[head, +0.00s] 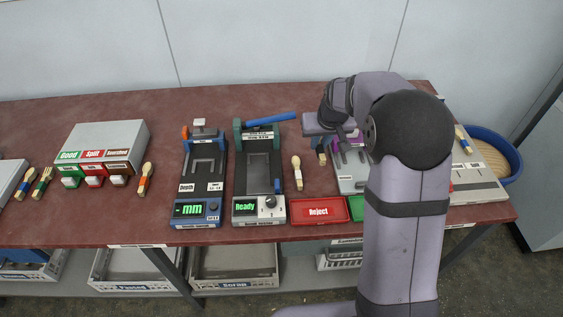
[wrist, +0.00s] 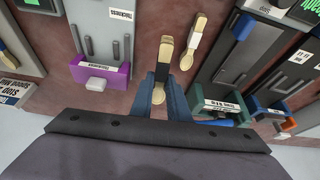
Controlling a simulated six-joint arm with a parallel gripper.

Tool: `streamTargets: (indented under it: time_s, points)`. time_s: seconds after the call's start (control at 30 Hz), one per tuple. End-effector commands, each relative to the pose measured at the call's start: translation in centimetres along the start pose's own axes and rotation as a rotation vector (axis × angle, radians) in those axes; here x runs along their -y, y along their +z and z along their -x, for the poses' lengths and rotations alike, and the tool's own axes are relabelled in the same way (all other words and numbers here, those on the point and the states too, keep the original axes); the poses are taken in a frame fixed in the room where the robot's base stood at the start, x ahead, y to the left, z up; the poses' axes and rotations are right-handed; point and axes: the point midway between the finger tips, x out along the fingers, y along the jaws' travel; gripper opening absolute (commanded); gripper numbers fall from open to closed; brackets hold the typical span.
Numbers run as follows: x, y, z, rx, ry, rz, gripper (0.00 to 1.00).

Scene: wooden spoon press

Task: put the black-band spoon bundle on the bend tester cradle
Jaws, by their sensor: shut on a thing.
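The spoon bowls show between the blue-grey fingers. In the head view my gripper (head: 328,140) is over the gap between the green-ended machine (head: 257,165) and the purple-marked gauge (head: 351,170).
A pale-banded bundle (head: 297,172) lies close left of my gripper. A red Reject tray (head: 319,211) is in front. A blue-framed depth gauge (head: 203,178) stands further left, with a grey sorting box (head: 103,145) beyond. A round blue-rimmed basket (head: 514,160) stands at the right end.

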Motion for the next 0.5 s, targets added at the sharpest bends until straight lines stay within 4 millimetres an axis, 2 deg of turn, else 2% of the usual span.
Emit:
streamTargets:
  time_s: [0.03,0.2,0.5]
  points:
    - [0.6,-0.2,-0.7,-0.001,-0.003,0.004,0.00]
    - [2.9,-1.5,-1.6,0.000,-0.011,0.014,0.00]
    - [8.8,-3.4,-2.0,0.006,-0.012,0.020,0.00]
